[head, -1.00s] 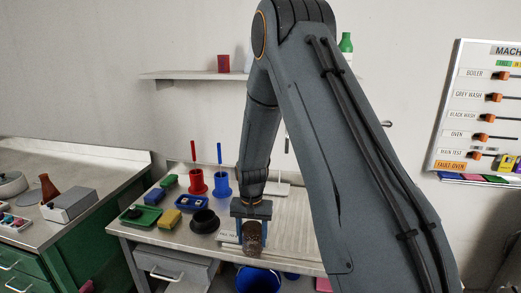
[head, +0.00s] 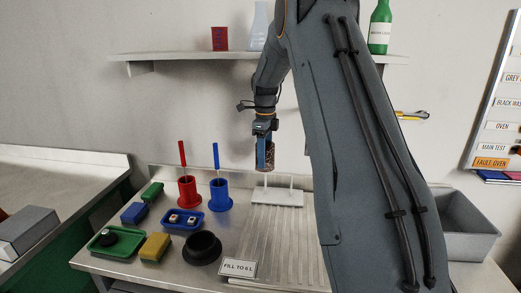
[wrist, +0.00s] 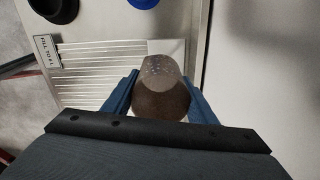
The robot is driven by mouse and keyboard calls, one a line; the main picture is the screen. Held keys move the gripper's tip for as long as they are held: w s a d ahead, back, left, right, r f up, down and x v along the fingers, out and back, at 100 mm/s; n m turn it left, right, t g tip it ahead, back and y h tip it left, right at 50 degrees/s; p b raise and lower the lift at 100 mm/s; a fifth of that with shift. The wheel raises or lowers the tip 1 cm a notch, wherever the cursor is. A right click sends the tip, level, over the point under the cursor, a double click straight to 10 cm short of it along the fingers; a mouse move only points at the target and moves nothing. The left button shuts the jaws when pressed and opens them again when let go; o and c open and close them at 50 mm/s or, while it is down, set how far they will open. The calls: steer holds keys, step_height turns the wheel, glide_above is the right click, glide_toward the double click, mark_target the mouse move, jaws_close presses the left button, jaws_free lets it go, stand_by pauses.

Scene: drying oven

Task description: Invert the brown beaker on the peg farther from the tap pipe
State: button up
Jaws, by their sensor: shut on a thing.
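The brown beaker (head: 265,157) is held in my gripper (head: 265,150), up in the air above the back of the drainboard. In the wrist view the beaker (wrist: 161,88) sits between the two blue fingers of my gripper (wrist: 160,98), which are shut on it. I cannot tell surely which way its mouth faces. The white peg base (head: 277,198) stands on the drainboard below, with two thin upright pegs, a left peg (head: 266,182) and a right peg (head: 291,183). The beaker is apart from both. I cannot make out the tap pipe; my arm covers much of the right side.
Red (head: 188,192) and blue (head: 220,195) holders with upright rods stand left of the pegs. A black round bowl (head: 202,250), a green tray (head: 112,243) and a yellow block (head: 156,247) are nearer. A shelf (head: 190,57) runs above. A grey basin (head: 468,228) is at right.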

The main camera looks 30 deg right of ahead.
steer(key=shift+w+d+r+m, duration=0.2)
steer(key=shift+d+r+m, duration=0.05)
steer(key=shift+r, duration=0.35)
steer(key=shift+w+d+r+m, duration=0.15)
steer(key=shift+d+r+m, duration=0.1)
steer(key=shift+r, duration=0.35)
steer(key=shift+a, duration=0.1)
steer(key=f+b, duration=0.1)
steer(key=f, duration=0.1)
steer(key=w+f+b, duration=0.1)
steer(key=f, duration=0.2)
steer(key=shift+f, duration=0.45)
steer(key=shift+s+f+b, duration=0.15)
steer(key=shift+f+b, duration=1.3)
steer(key=shift+f, duration=2.45)
steer(key=shift+f, duration=0.15)
